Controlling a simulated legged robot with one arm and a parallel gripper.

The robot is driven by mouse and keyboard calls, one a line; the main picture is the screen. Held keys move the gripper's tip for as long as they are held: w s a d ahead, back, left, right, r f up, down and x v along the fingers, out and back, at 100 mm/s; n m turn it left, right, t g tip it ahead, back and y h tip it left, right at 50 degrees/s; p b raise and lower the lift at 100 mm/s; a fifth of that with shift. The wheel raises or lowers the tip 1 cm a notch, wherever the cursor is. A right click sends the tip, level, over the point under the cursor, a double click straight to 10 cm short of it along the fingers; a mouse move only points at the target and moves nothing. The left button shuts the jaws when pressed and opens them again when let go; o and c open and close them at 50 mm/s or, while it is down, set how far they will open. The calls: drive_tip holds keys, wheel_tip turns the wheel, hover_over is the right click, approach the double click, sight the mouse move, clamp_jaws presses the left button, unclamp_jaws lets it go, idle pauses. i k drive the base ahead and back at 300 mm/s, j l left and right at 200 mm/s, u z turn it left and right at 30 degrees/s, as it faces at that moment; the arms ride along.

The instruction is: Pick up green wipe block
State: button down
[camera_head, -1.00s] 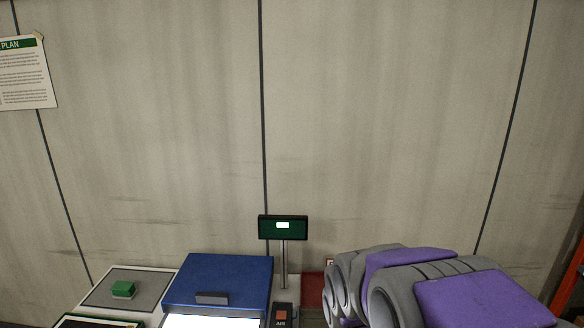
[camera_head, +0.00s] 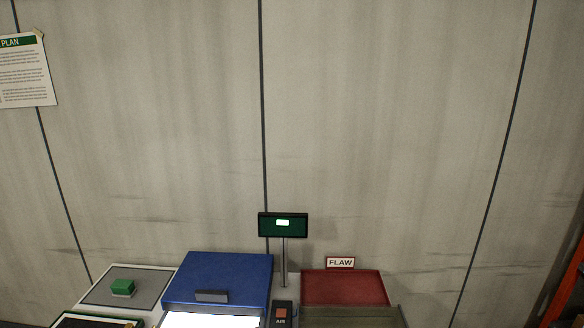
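The green wipe block (camera_head: 122,287) sits on a grey mat with a pale border (camera_head: 148,283) at the lower left. Nothing touches it from above. My gripper and arm are not in view.
A blue lid or box (camera_head: 220,278) with a bright white panel (camera_head: 208,321) stands right of the mat. A small green display (camera_head: 283,225) rises on a post. A red tray (camera_head: 345,288) with a FLAW sign (camera_head: 340,263) is at the lower right.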

sight(126, 290)
drive_tip(key=u, duration=1.45)
drive_tip(key=i+j+z, duration=0.3)
drive_tip(key=i+j, duration=1.95)
